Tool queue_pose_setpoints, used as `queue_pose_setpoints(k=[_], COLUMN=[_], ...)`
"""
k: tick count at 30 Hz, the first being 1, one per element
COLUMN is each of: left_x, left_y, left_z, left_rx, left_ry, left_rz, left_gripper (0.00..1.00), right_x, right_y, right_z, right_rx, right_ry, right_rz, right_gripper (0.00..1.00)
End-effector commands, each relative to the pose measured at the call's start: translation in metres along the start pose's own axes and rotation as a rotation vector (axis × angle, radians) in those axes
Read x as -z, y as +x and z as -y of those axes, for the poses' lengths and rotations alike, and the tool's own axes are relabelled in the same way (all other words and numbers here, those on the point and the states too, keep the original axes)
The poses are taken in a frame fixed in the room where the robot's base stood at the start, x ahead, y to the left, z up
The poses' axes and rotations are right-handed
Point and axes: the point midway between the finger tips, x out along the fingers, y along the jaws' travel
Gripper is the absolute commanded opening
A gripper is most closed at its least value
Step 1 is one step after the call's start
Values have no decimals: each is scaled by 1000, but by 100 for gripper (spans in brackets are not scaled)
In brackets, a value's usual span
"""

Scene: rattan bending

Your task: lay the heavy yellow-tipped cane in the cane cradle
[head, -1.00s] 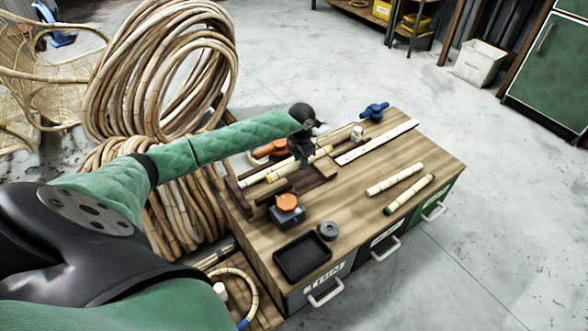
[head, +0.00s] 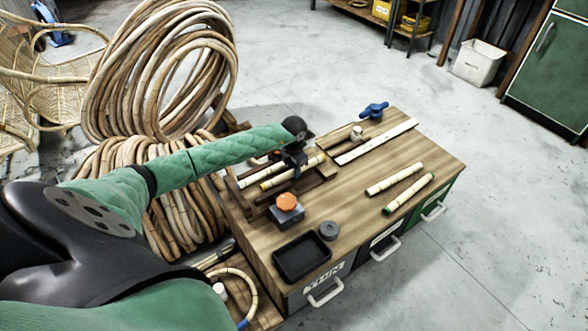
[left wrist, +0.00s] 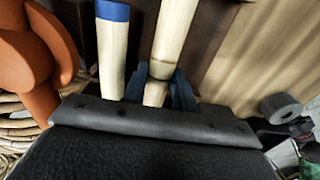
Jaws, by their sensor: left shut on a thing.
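My left gripper (head: 294,168) is shut on the pale cane with yellow tips (head: 277,181), near its middle. The cane lies lengthwise along the dark wooden cane cradle (head: 317,183), low in it or just over it; I cannot tell if it touches. A second pale cane (head: 256,178) lies alongside in the cradle, partly hidden by my arm. In the left wrist view the held cane (left wrist: 175,30) runs between my fingers (left wrist: 178,92), beside a blue-ended cane (left wrist: 112,55). My right gripper is not in view.
On the bench, a plain cane (head: 395,179) and a green-tipped cane (head: 409,194) lie at right. A white strip (head: 376,141) and blue clamp (head: 374,110) are behind. An orange-topped device (head: 287,203), grey roll (head: 328,230) and black tray (head: 301,258) are in front.

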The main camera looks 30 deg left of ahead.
Motion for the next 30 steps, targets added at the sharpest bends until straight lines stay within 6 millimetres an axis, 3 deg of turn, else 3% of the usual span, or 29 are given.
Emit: queue_pose_setpoints(k=[1, 2, 4, 5, 11, 17, 24, 30], left_x=[0, 0, 0, 0, 0, 0, -1, 0], left_y=[2, 1, 1, 1, 1, -7, -47, -85], left_z=[0, 0, 0, 0, 0, 0, -1, -1], left_rx=[0, 0, 0, 0, 0, -1, -2, -3], left_ry=[0, 0, 0, 0, 0, 0, 1, 1], left_rz=[0, 0, 0, 0, 0, 1, 3, 2], left_gripper=[3, 33, 47, 49, 49, 49, 49, 49], right_x=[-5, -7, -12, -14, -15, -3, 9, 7], right_y=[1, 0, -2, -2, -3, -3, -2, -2], right_z=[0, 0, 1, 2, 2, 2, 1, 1], right_rx=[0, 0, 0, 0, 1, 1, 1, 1], right_ry=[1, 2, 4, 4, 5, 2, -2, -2], right_rz=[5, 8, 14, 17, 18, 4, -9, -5], right_gripper=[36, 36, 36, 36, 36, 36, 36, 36])
